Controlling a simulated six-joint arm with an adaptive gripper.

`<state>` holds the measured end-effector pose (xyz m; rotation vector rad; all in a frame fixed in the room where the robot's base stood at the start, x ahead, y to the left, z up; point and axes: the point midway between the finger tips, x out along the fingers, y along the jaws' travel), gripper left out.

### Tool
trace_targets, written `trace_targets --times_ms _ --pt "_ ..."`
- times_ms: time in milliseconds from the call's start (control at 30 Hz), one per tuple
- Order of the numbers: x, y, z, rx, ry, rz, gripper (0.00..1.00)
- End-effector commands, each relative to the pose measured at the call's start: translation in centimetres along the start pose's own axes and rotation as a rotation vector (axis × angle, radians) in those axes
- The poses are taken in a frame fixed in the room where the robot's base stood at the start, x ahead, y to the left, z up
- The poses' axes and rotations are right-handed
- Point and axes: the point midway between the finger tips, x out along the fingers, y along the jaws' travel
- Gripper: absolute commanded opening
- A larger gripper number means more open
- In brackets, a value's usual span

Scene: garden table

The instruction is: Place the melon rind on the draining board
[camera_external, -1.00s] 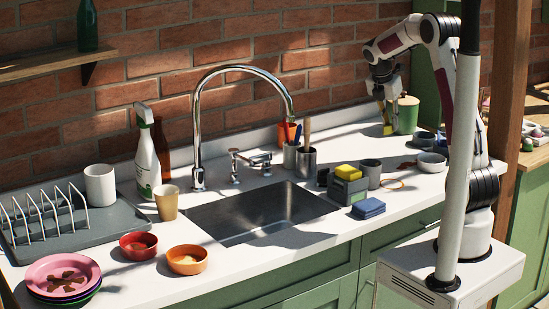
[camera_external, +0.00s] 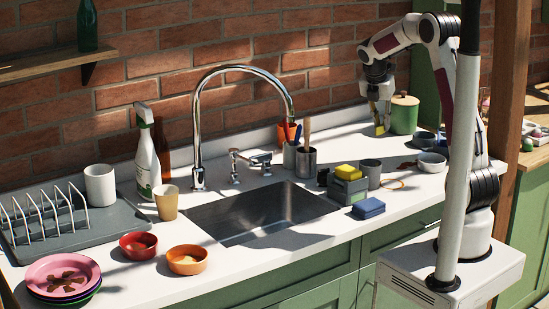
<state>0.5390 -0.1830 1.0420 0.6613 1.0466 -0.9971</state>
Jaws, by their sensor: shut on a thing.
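My gripper (camera_external: 378,99) is at the back right of the counter, pointing down beside the green canister. It is shut on a narrow yellowish piece, which looks like the melon rind (camera_external: 380,116); it is small and partly hidden by the fingers. I cannot tell whether its lower end touches the counter. The grey draining board (camera_external: 118,222) lies at the far left of the counter, far from my gripper. A white wire rack (camera_external: 45,212) and a white mug (camera_external: 100,184) stand on it.
The sink (camera_external: 262,212) and tall curved faucet (camera_external: 205,130) lie between my gripper and the board. A spray bottle (camera_external: 147,165), tan cup (camera_external: 166,202), utensil pots (camera_external: 306,162) and sponge caddy (camera_external: 347,188) also stand between. Red (camera_external: 138,245) and orange bowls (camera_external: 187,260) sit at the front left.

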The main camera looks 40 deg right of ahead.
Motion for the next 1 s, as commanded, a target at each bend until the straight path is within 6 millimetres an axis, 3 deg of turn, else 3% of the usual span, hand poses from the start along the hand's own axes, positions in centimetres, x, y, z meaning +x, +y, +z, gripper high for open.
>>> trace_targets --times_ms 233,600,1000 --pt "1.1 0.0 -0.5 0.001 0.001 -0.001 0.00" --pt "5.3 0.0 -2.2 0.000 0.000 -0.002 0.00" --pt "5.8 0.0 -2.4 0.001 -0.001 0.000 0.00"
